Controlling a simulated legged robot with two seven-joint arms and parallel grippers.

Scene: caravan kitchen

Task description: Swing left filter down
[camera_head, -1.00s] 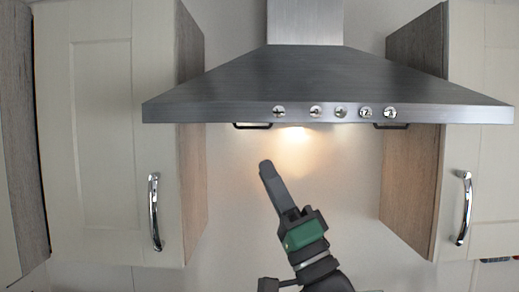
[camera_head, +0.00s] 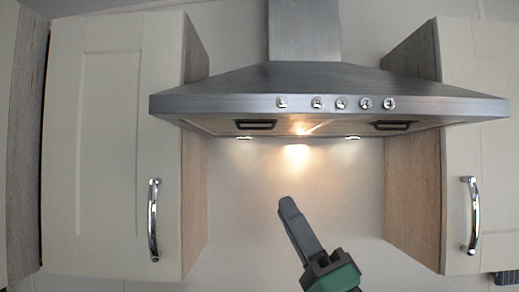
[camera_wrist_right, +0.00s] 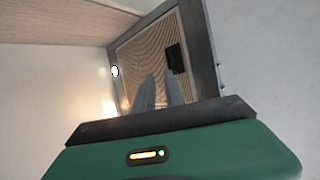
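The range hood (camera_head: 330,85) hangs between the cabinets. On its underside, the left filter (camera_head: 215,125) shows as a thin strip with a dark handle (camera_head: 256,125). It looks level with the underside. My right gripper (camera_head: 288,205) is below the hood, in front of the wall, apart from the filter and empty. In the right wrist view, its two fingers (camera_wrist_right: 159,80) point up at a mesh filter panel (camera_wrist_right: 140,55) with a dark handle (camera_wrist_right: 176,58). A gap shows between the fingers. I cannot tell which filter this panel is. My left gripper is out of view.
A right filter handle (camera_head: 391,125) is on the same underside. Knobs (camera_head: 341,103) line the hood's front edge. Cabinets with metal handles flank it, one at the left (camera_head: 95,140) and one at the right (camera_head: 462,150).

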